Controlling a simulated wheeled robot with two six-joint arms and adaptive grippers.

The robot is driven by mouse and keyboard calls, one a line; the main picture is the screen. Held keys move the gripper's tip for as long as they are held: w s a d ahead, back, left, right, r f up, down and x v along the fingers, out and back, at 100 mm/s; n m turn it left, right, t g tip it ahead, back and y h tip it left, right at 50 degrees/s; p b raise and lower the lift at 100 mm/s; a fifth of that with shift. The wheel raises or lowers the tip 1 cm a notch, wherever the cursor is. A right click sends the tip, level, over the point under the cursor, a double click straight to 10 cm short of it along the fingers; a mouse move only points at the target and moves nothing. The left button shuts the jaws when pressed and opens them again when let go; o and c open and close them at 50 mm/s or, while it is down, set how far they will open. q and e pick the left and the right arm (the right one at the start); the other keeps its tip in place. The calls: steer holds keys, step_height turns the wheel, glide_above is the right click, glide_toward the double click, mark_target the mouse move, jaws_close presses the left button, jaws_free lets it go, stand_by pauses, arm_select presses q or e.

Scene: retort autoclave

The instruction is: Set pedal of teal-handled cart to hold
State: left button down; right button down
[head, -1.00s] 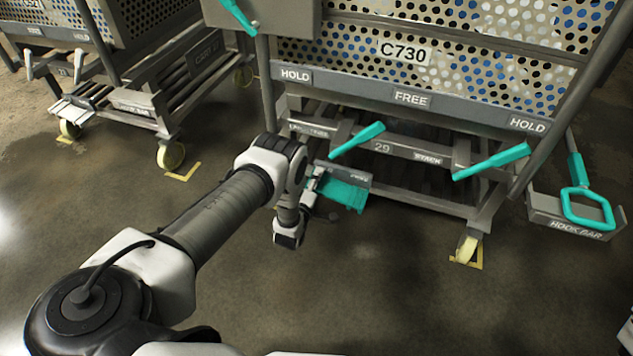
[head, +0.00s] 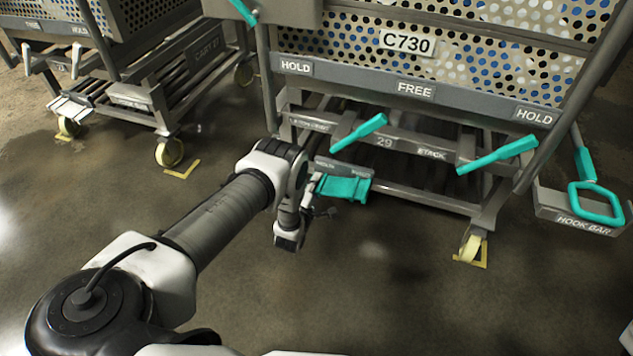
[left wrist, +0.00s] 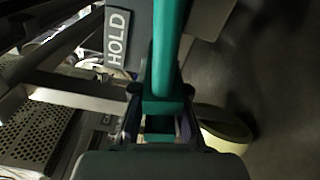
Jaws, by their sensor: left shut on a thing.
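The cart C730 (head: 425,97) has teal handles and carries a bar lettered HOLD, FREE, HOLD. Its teal pedal (head: 345,189) sits low at the left front corner, by a small grey labelled plate. My left gripper (head: 308,192) is at the pedal's left end, and the arm hides part of it. In the left wrist view a teal bar (left wrist: 168,50) runs down between the fingers (left wrist: 160,112), which are shut on it. A HOLD label (left wrist: 117,38) is to its left. Which setting the pedal is in cannot be told. My right gripper is not in view.
Two teal levers (head: 360,132) (head: 497,157) stick out of the cart's front. A hook bar box (head: 583,212) with a teal loop is at the right. Another grey cart (head: 130,97) stands at the left. The floor in front is clear.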

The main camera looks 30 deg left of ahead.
arm_select(q)
steer(key=c, duration=1.2)
jaws_free()
steer(key=shift+f, duration=0.1)
steer(key=v, duration=1.2)
